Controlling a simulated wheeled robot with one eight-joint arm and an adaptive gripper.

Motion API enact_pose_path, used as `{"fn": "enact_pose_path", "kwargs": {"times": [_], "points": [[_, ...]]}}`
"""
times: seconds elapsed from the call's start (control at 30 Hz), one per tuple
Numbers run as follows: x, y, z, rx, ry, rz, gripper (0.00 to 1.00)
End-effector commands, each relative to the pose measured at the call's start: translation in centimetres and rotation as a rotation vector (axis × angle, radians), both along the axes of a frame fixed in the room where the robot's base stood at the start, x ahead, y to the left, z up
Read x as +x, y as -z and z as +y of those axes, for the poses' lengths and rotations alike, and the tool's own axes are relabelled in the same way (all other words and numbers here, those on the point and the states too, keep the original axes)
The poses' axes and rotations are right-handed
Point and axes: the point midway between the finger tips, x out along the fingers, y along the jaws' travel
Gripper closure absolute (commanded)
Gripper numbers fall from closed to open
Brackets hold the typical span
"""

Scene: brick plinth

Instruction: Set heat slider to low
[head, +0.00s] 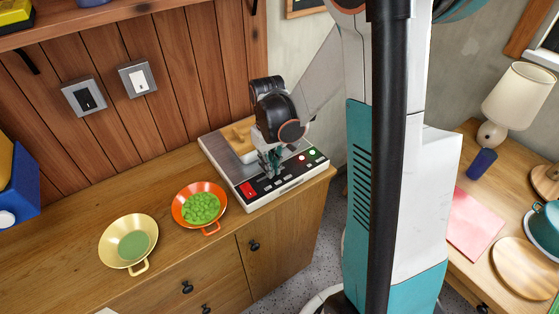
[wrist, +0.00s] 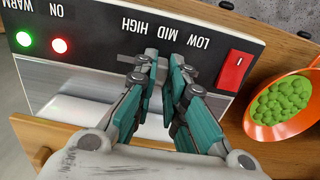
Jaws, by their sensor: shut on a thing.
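The warming appliance (head: 220,152) stands on the wooden counter, with a black control panel (wrist: 100,28) along its front. The panel carries HIGH, MID and LOW labels, upside down in the wrist view, with LOW at the right next to the red switch (wrist: 235,70). My gripper (wrist: 165,57) is at the panel, its teal fingers close together, shut on the heat slider. Its fingertips are just below the MID and HIGH labels, left of LOW. The slider knob itself is hidden between the fingers. In the head view my gripper (head: 272,165) hides part of the panel.
A red light (head: 302,157) and a green light (head: 313,152) glow on the panel. An orange pan (head: 180,212) of green food stands left of the appliance, with a yellow pan (head: 118,258) beyond. A lamp (head: 515,95) stands on the right table.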

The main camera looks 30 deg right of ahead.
Motion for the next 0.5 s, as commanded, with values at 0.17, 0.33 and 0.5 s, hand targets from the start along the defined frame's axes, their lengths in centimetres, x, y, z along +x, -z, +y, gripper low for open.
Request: {"fn": "enact_pose_path", "kwargs": {"times": [0.17,0.33,0.5], "points": [[-0.1,0.0,3.0,0.000,-0.004,0.000,1.00],[-0.1,0.0,3.9,0.001,-0.001,-0.001,1.00],[-0.1,0.0,4.0,0.003,-0.001,-0.001,1.00]]}}
